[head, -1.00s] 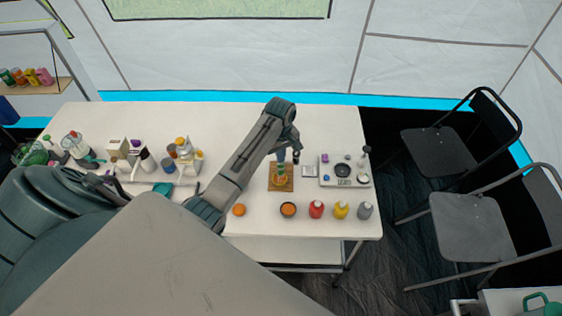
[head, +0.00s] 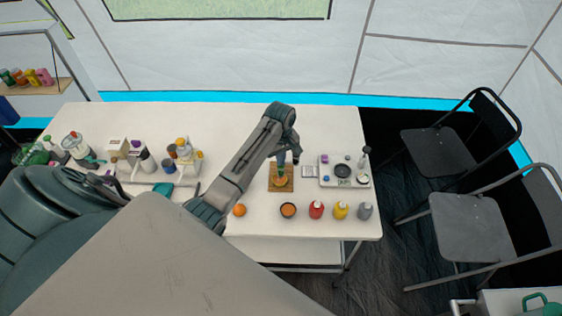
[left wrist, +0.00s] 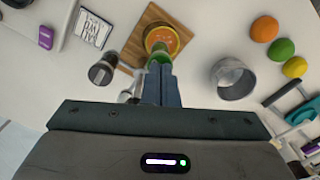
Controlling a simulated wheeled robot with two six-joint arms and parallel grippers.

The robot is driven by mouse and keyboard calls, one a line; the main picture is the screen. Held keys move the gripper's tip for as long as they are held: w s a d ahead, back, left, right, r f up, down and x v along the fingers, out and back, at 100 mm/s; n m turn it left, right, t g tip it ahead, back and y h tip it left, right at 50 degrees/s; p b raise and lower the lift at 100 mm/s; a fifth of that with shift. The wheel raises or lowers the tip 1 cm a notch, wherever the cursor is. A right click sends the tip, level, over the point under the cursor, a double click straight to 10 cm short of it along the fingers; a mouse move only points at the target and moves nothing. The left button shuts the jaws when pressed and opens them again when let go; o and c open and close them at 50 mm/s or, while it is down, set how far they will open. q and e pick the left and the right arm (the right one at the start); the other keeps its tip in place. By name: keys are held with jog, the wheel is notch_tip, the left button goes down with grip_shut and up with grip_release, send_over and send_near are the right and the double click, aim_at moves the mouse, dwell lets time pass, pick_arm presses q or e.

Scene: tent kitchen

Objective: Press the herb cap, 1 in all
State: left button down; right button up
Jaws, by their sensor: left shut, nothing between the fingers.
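A wooden board (head: 288,187) lies on the table in the head view, below my left gripper (head: 281,171). In the left wrist view the board (left wrist: 134,47) carries a round orange-rimmed piece (left wrist: 162,36) with a small green part (left wrist: 158,58), which looks like the herb cap. My left gripper (left wrist: 161,74) is shut and empty, its fingertips over the near edge of the green part and hiding some of it. I cannot tell whether they touch it. My right gripper does not show.
A metal cup (left wrist: 234,80) and a dark cylinder (left wrist: 103,70) flank the fingers. A tray (head: 327,181) stands right of the board. More containers stand left.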

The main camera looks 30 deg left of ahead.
pick_arm(q)
jog(key=shift+f, duration=0.45)
dwell(0.4)
jog(key=shift+r, duration=0.5)
jog(key=shift+r, duration=2.95)
